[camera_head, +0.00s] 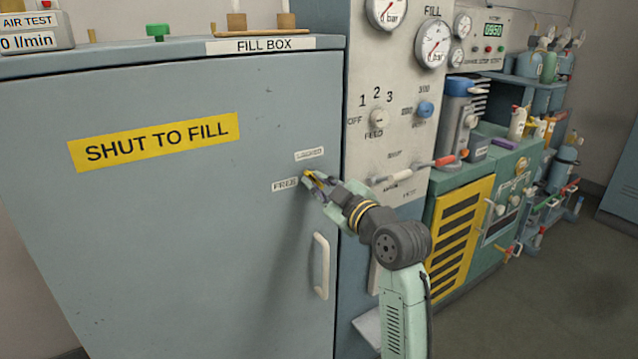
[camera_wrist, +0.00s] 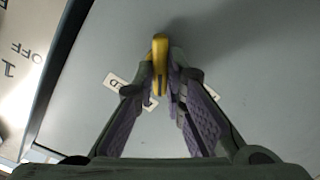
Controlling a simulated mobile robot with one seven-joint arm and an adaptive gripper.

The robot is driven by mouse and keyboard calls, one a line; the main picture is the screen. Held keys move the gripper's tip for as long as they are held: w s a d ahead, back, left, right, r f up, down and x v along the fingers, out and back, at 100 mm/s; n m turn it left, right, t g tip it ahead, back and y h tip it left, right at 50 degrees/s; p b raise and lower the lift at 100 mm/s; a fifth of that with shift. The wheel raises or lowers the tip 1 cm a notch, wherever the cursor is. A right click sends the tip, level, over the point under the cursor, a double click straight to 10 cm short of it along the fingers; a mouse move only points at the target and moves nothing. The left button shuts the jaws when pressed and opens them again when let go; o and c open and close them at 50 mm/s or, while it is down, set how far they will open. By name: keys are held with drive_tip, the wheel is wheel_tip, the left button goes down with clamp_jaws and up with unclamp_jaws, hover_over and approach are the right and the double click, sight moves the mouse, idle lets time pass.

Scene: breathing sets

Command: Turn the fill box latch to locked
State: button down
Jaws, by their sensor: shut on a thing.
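The fill box (camera_head: 200,240) is a large grey-blue cabinet with its door shut. Its latch (camera_head: 309,176) is a small yellow piece near the door's right edge, between the "LOCKED" label (camera_head: 309,154) above and the "FREE" label (camera_head: 284,184) to the left. My gripper (camera_head: 318,184) is at the latch, coming from the right. In the wrist view the yellow latch (camera_wrist: 160,55) stands between the fingers of my gripper (camera_wrist: 167,75), which are shut on it. The fingers partly hide the latch and the labels, so its exact angle is hard to tell.
A pale vertical handle (camera_head: 321,265) is on the door below the latch. Open floor (camera_head: 560,300) lies at the lower right.

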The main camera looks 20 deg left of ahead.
drive_tip(key=m+p, duration=0.1)
drive_tip(key=m, duration=0.2)
drive_tip(key=shift+m, duration=0.4)
drive_tip(key=shift+w+m+p, duration=0.1)
drive_tip(key=shift+m+p, duration=0.6)
drive_tip(key=shift+m, duration=0.8)
drive_tip(key=c, duration=1.7)
unclamp_jaws()
drive_tip(key=shift+o, duration=0.2)
drive_tip(key=shift+d, duration=0.1)
drive_tip(key=v, duration=1.2)
